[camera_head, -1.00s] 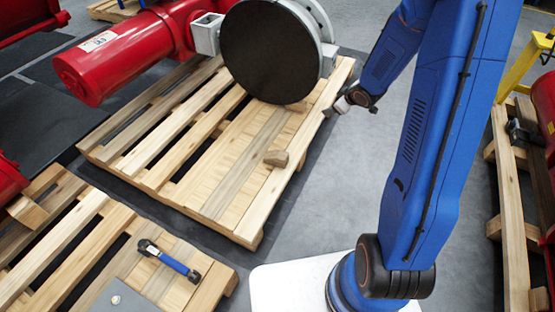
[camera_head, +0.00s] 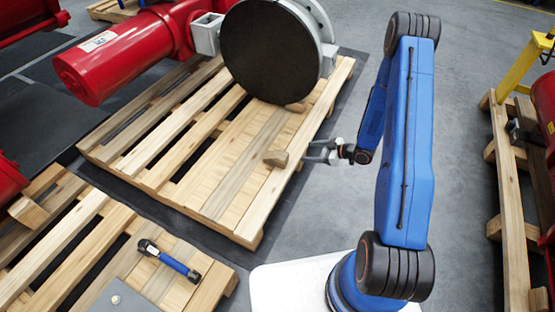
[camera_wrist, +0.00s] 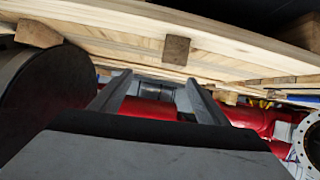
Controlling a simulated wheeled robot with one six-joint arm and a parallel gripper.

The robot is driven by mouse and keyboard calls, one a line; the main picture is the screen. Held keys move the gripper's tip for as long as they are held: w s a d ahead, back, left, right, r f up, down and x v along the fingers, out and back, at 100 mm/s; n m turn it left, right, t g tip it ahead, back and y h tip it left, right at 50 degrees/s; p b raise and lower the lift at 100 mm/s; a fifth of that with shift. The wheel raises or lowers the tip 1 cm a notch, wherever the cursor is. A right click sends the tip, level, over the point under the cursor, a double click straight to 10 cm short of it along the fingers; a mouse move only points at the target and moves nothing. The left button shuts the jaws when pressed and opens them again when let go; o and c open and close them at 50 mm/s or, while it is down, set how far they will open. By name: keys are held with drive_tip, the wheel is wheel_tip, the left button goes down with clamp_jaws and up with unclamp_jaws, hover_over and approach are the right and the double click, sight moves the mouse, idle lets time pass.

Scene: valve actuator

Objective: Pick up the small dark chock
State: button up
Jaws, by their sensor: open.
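A small brownish chock (camera_head: 276,158), darker than the boards, lies on the wooden pallet (camera_head: 215,212) near its right side. A second, lighter wooden block (camera_head: 296,106) sits at the foot of the big dark disc. My gripper (camera_head: 307,152) is open and empty, just right of the chock, with its fingers pointing left towards it. In the wrist view, which looks upside down, the chock (camera_wrist: 177,50) is beyond and above the spread fingers (camera_wrist: 158,80). The second block (camera_wrist: 38,34) is beside the disc at the left.
The big dark disc (camera_head: 272,52) and red actuator (camera_head: 125,55) stand on the same pallet, behind the chock. A blue-handled tool (camera_head: 170,259) lies on the front-left pallet. Another pallet (camera_head: 505,180) stands at the right. Grey floor (camera_head: 300,225) between is clear.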

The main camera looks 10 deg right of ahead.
sight(287, 157)
drive_tip(key=shift+y, duration=0.6)
drive_tip(key=x, duration=0.4)
drive_tip(key=s+f+x, duration=0.1)
drive_tip(key=x, duration=0.3)
drive_tip(key=s+f+x, duration=0.1)
drive_tip(key=x, duration=0.4)
drive_tip(key=shift+s+a, duration=0.25)
drive_tip(key=shift+a, duration=0.1)
drive_tip(key=shift+f+x, duration=0.2)
drive_tip(key=shift+x, duration=2.3)
drive_tip(key=shift+s, duration=0.15)
drive_tip(key=c, duration=1.3)
